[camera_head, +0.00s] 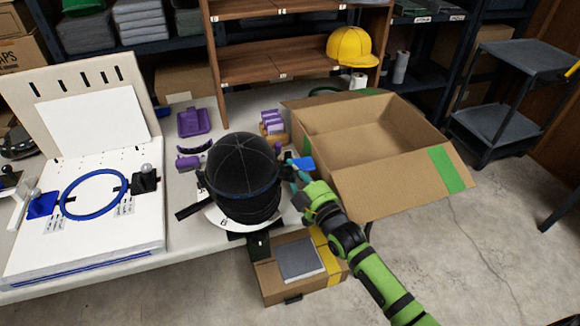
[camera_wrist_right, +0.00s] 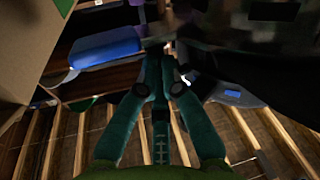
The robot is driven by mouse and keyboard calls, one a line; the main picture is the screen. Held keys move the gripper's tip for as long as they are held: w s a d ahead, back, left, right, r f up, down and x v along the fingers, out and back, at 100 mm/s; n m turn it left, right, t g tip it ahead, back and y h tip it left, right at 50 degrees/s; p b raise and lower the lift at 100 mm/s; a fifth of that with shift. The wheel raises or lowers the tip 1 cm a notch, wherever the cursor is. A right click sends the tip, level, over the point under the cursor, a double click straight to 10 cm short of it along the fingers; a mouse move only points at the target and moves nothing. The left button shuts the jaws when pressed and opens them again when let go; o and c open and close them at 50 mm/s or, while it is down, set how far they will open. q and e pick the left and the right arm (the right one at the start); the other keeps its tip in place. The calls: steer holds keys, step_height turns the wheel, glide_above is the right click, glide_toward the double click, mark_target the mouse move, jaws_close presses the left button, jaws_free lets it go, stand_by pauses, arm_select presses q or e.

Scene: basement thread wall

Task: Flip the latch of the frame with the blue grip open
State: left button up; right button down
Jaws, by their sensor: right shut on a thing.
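A black cap (camera_head: 240,170) sits on a round cap frame at the table's front edge, with a blue line around its lower part. A blue grip (camera_head: 303,163) sticks out at the frame's right side. It shows large in the right wrist view (camera_wrist_right: 105,47). My right gripper (camera_head: 299,180) reaches in from the lower right, just beside the blue grip. Its fingers (camera_wrist_right: 163,62) are close together on a dark part by the grip, which I take for the latch; the contact is mostly hidden. My left gripper is not in view.
An open cardboard box (camera_head: 365,130) stands right of the cap. A flat board with a blue hoop (camera_head: 95,193) lies at the left. Purple parts (camera_head: 194,121) lie behind the cap. A smaller box (camera_head: 275,283) stands below the table edge. The right floor is mostly clear.

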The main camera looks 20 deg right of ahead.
mark_target(290, 155)
steer(key=shift+w+d+r+p, duration=0.1)
steer(key=shift+w+r+p, duration=0.15)
steer(key=shift+r, duration=0.55)
steer(key=shift+w+d+r+p, duration=0.1)
steer(key=shift+w+r, duration=0.25)
steer(key=shift+r, duration=0.4)
steer(key=shift+w+a+f, duration=0.1)
steer(key=shift+s+a+f, duration=0.15)
steer(key=shift+s+f, duration=0.2)
steer(key=shift+f, duration=0.05)
steer(key=shift+s+a+f, duration=0.15)
steer(key=shift+s+f, duration=0.15)
steer(key=shift+s, duration=0.25)
steer(key=shift+s+a+f, duration=0.1)
steer(key=shift+s+f, duration=0.2)
steer(key=shift+s, duration=0.3)
steer(key=shift+s+a+f, duration=0.15)
steer(key=shift+s+f, duration=0.15)
steer(key=shift+s, duration=0.25)
steer(key=shift+f, duration=0.1)
steer(key=shift+f, duration=0.1)
